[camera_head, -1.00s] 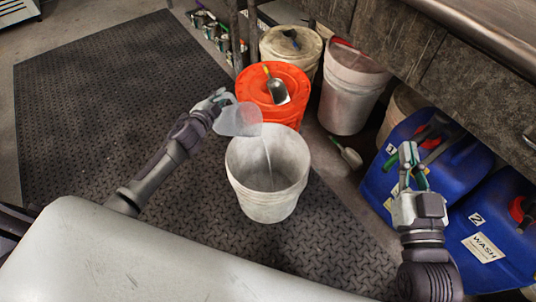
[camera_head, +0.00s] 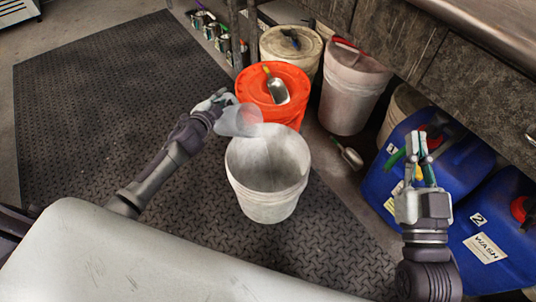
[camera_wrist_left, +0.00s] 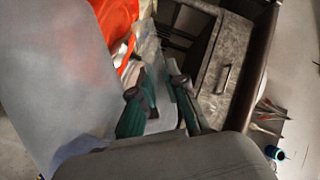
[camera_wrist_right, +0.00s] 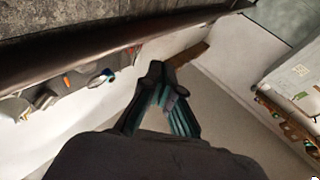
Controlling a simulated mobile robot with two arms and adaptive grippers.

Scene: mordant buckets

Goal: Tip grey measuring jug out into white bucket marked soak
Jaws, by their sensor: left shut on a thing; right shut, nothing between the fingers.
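The translucent grey measuring jug (camera_head: 240,121) is tilted in the head view, its mouth over the far left rim of the white bucket (camera_head: 268,205). A faint pale stream shows below it inside the bucket. My left gripper (camera_head: 222,98) is shut on the jug at its upper left side. In the left wrist view the jug (camera_wrist_left: 50,70) fills the left side, beside the left fingers (camera_wrist_left: 158,85). No marking is readable on the bucket. My right gripper (camera_head: 421,142) is shut and empty, in front of the blue containers; its fingers (camera_wrist_right: 160,75) show in the right wrist view.
An orange-lidded bucket (camera_head: 296,75) with a metal scoop (camera_head: 278,91) stands just behind the white bucket. Other pale buckets (camera_head: 350,90) stand behind. Blue containers (camera_head: 470,160) are at the right, one labelled WASH. Dark matting (camera_head: 110,90) lies clear at the left.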

